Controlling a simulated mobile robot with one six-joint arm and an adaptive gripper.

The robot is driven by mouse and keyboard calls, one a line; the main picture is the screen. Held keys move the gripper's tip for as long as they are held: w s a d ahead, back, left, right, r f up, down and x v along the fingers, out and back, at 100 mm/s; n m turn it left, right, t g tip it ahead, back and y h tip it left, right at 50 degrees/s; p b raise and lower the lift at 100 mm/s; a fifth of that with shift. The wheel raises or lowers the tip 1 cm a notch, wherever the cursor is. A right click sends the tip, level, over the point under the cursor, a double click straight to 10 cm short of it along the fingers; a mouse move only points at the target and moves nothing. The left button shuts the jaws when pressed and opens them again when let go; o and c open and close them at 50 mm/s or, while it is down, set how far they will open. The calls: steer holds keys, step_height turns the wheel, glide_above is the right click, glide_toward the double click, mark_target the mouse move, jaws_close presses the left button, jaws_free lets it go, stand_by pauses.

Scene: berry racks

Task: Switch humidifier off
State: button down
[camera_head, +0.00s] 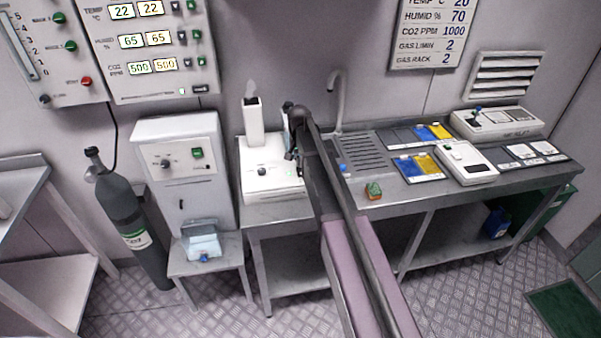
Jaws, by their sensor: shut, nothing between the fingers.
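Pale mist shows at the spout's top. A dark knob and a small green spot show on its front. My gripper (291,155) is at the humidifier's right side, pointing down above its front part. It is shut and empty. My gripper and arm hide part of the humidifier's right side. I cannot tell whether the fingertips touch it.
A white cabinet (180,141) with a knob and green switch stands left, beside a dark gas cylinder (131,222). At right is a metal sink bench (400,205) with coloured packs, a sponge (373,190) and white instruments. A control panel (158,83) hangs on the wall.

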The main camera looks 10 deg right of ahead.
steer(key=shift+f, duration=0.3)
steer(key=shift+r, duration=0.15)
stand_by(0.3)
steer(key=shift+r+p, duration=3.25)
steer(key=shift+r, duration=0.15)
steer(key=s+n, duration=0.6)
steer(key=s, duration=2.3)
